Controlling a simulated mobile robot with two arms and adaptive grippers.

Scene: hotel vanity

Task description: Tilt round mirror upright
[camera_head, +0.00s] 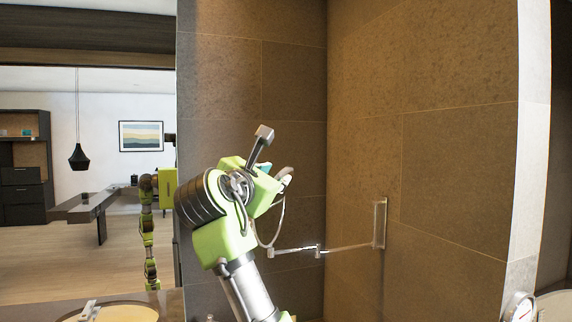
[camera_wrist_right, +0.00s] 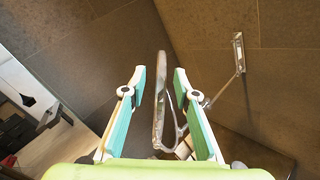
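The round mirror shows nearly edge-on in the right wrist view (camera_wrist_right: 158,112), between the two fingers of my right gripper (camera_wrist_right: 160,75). The fingers are apart, with gaps visible on both sides of the mirror. In the head view, my right gripper (camera_head: 278,155) hides most of the mirror; a thin curved rim (camera_head: 281,222) shows below it. The mirror's jointed metal arm (camera_head: 345,248) runs right to a wall bracket (camera_head: 380,223); the bracket also shows in the right wrist view (camera_wrist_right: 239,52). My left gripper is out of view.
Dark tiled walls (camera_head: 450,150) stand behind and to the right. A large wall mirror (camera_head: 60,260) at left reflects the room and a green robot arm. A basin (camera_head: 125,313) lies at lower left, and a small dial (camera_head: 522,308) stands at lower right.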

